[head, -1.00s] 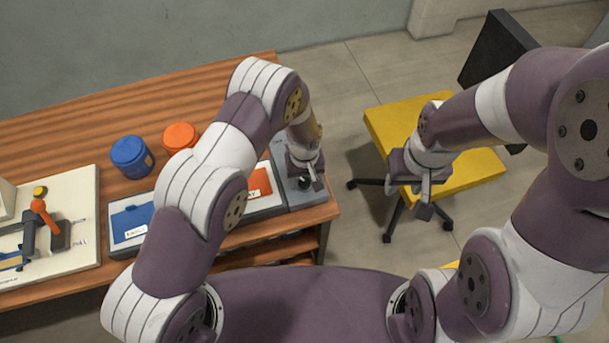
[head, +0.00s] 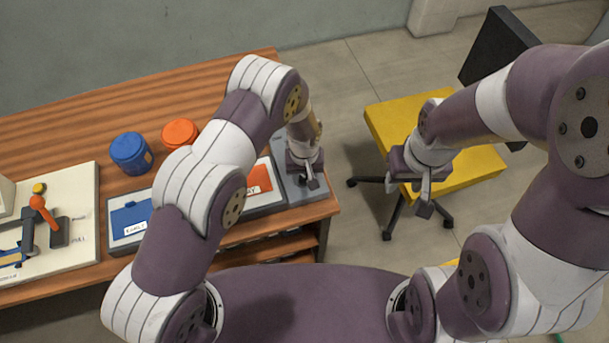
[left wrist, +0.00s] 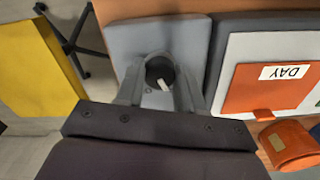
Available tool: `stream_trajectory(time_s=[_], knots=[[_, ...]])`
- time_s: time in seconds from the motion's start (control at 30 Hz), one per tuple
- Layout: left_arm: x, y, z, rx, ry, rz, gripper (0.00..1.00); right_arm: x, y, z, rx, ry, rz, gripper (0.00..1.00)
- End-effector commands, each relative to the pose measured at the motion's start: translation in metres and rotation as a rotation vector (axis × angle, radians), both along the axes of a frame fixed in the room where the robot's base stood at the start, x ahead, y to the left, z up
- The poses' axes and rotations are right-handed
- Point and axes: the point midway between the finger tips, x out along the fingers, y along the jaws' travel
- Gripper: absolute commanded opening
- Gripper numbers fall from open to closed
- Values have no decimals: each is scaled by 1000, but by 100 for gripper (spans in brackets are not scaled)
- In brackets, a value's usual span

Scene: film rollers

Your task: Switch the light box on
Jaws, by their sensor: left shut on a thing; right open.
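A small grey control box (head: 322,190) sits at the right end of the wooden table, beside the light box (head: 240,216) with its white face and dark frame. In the left wrist view a dark round knob (left wrist: 158,72) with a white pointer mark stands on the grey box (left wrist: 118,40). My left gripper (head: 312,182) is over the grey box, its fingers (left wrist: 158,88) shut on the knob from both sides. In the head view the knob is mostly hidden by the gripper. My right gripper (head: 425,208) is open and empty, in front of the yellow chair seat.
A cream board with a lever (head: 45,213) is at left. The yellow chair (head: 465,170) stands right of the table.

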Motion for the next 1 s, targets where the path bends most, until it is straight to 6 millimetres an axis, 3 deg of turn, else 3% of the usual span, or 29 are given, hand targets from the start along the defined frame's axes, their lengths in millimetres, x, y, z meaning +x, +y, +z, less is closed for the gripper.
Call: stream_trajectory(time_s=[0.5, 1.0], knots=[[1, 1, -2, -1, -2, -461, 7, 0, 0, -28, 0, 0, 0, 43], [2, 2, 0, 0, -2, -835, 7, 0, 0, -41, 0, 0, 0, 43]])
